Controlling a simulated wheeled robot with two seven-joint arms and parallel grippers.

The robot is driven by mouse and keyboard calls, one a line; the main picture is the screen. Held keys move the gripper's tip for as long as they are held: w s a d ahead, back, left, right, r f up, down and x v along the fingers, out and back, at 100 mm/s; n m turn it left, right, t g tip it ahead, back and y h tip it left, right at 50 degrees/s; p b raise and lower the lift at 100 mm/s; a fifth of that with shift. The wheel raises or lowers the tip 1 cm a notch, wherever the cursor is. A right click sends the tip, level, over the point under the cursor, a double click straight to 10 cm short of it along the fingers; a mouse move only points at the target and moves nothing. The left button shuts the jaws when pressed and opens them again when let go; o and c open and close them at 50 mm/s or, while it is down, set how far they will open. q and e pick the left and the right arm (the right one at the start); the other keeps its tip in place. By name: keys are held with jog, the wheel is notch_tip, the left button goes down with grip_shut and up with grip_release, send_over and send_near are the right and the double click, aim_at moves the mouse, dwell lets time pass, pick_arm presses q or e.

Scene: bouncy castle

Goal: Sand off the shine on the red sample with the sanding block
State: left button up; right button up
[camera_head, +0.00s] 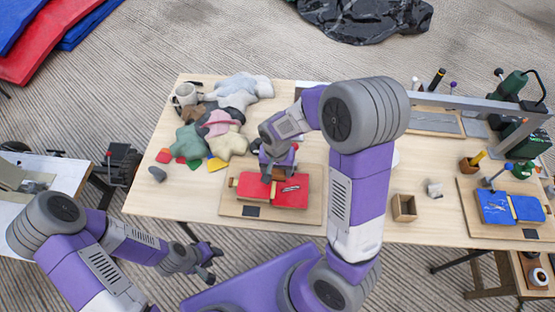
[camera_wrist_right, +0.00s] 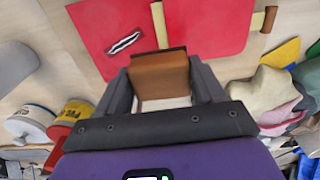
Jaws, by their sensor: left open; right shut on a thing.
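The red sample (camera_head: 297,199) lies on a wooden board (camera_head: 313,212) on the table. It shows as two red pieces with a narrow wooden strip between them, and large in the right wrist view (camera_wrist_right: 205,28). One piece bears a pale, dark-edged mark (camera_wrist_right: 125,43). My right gripper (camera_head: 270,176) is over the sample's far side, shut on the brown sanding block (camera_wrist_right: 160,72), which sits between both fingers. The block's end overlaps the red edge in the wrist view; I cannot tell whether they touch. My left gripper (camera_head: 208,262) is open and empty, off the table's front edge.
A small wooden box (camera_head: 404,208) and a board with a blue sample (camera_head: 494,207) are to the right.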

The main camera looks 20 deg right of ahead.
jog(key=shift+d+r+p, duration=0.2)
jog(key=shift+r+p, duration=0.15)
jog(key=shift+r, duration=0.2)
notch_tip(320, 180, up, 2)
jog(key=shift+s+a+r+p, duration=0.1)
jog(key=shift+p, duration=0.75)
jog(key=shift+r, duration=0.1)
